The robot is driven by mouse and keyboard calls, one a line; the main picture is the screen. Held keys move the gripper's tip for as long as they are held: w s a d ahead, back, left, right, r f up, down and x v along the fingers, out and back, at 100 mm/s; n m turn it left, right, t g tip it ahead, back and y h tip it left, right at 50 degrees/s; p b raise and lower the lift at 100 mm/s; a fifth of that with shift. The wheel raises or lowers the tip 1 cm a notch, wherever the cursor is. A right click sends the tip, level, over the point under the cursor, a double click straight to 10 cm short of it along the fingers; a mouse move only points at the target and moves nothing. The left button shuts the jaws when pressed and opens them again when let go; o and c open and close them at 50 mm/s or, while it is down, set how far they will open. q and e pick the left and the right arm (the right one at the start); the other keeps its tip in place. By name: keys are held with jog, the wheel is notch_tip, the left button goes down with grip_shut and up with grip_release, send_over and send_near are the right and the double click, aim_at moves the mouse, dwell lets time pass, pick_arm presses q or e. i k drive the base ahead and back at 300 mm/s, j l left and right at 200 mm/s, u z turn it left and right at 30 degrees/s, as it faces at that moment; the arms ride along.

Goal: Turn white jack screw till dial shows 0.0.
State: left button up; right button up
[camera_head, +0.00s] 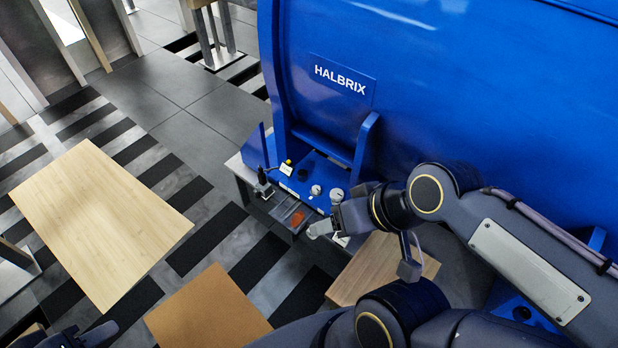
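On the blue motor foot plate (296,182), two small pale round parts stand side by side, a left one (316,190) and a right one (336,195). I cannot tell which is the white jack screw. A dark stand (263,184) with an arm and a small yellow tag is to their left; no dial reading can be read.
The big blue HALBRIX motor housing (440,80) fills the upper right. A tray with an orange item (297,218) lies beside the foot plate. A pale wooden tabletop (95,225), a brown one (208,315) and another wooden surface (372,268) stand around. Striped floor shows between them.

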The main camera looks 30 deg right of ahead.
aim_at(337, 194)
jog(key=k+j+z, duration=0.1)
jog(key=z, duration=1.15)
